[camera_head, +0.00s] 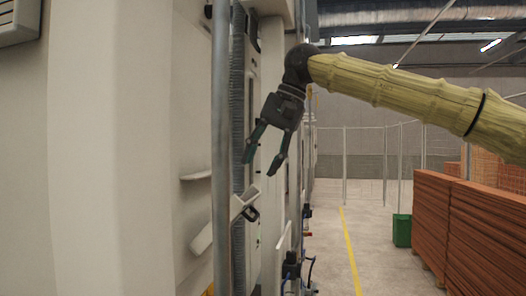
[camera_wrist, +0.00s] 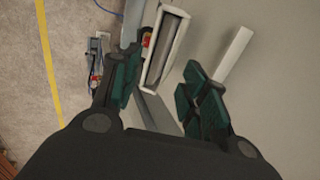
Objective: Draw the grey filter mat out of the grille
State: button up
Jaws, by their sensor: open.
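My gripper (camera_head: 261,166) is open and empty, pointing down beside the pale machine wall. In the wrist view its two green-padded fingers stand apart (camera_wrist: 160,82). Beyond them is a white rectangular frame (camera_wrist: 181,37) with a grey-brown recess; I cannot tell whether this is the grille's opening. A blue-grey strip (camera_wrist: 158,112) shows between the fingers. A louvred pale panel (camera_head: 18,24) at the top left of the head view may be a grille. I cannot clearly make out the grey filter mat in either view.
A grey vertical pipe (camera_head: 221,130) runs along the pale machine wall (camera_head: 120,130). Brown stacked panels (camera_head: 482,235) and a green bin (camera_head: 402,230) stand right. The floor between is clear.

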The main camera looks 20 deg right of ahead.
aim_at(247, 194)
jog(key=p+x, duration=0.1)
jog(key=x, duration=0.7)
jog(key=shift+w+p, duration=0.1)
jog(key=shift+p, duration=0.25)
jog(key=shift+w+a+f, duration=0.15)
jog(key=shift+w+f, duration=0.05)
jog(key=shift+f, duration=0.3)
jog(key=shift+s, duration=0.1)
grip_shut()
jog(key=shift+r, duration=0.25)
